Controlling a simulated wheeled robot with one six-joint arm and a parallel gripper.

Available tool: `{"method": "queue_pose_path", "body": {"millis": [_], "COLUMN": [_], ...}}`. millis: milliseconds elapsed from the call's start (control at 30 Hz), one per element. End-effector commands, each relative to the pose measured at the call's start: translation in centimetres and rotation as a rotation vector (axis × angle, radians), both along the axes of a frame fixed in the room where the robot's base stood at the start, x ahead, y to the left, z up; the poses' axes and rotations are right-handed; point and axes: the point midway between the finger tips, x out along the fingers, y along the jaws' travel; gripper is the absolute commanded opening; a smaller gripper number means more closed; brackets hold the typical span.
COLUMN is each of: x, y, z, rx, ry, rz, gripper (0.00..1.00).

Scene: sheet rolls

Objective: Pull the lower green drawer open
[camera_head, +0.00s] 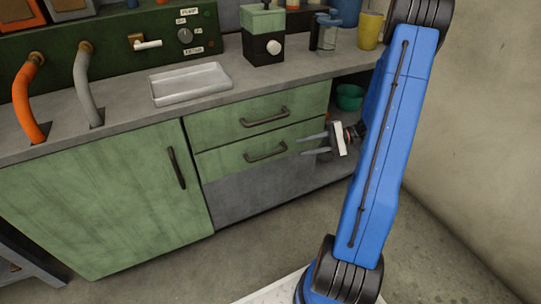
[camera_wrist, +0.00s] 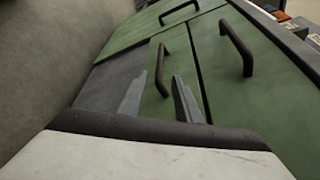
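The lower green drawer (camera_head: 225,161) is shut, flush in the cabinet front, above a grey panel. It also shows in the wrist view (camera_wrist: 155,105). Its dark bar handle (camera_head: 265,153) is at the drawer's middle; in the wrist view the handle (camera_wrist: 160,68) appears ahead, between the two finger lines. My gripper (camera_head: 301,146) is open and empty, to the right of the handle in the head view, its fingers pointing left towards it. In the wrist view its fingertips (camera_wrist: 159,80) stand apart; no contact with the handle shows.
The upper green drawer (camera_head: 228,126) and the cabinet door (camera_head: 100,205) are shut; each has a protruding handle. The worktop (camera_head: 130,118) holds a tray (camera_head: 190,83), a green-black box (camera_head: 264,48) and a yellow cup (camera_head: 370,30). A wall stands at right. Floor before the drawers is clear.

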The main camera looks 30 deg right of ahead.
Motion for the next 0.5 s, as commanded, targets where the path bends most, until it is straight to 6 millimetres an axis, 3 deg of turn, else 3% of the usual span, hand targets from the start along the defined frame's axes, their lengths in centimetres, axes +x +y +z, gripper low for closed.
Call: {"method": "queue_pose_path", "body": {"millis": [500], "x": [2.9], "y": [8.6], "z": [-2.0], "rx": [0.0], "ry": [0.002], "rz": [0.003], "gripper": [0.31]}}
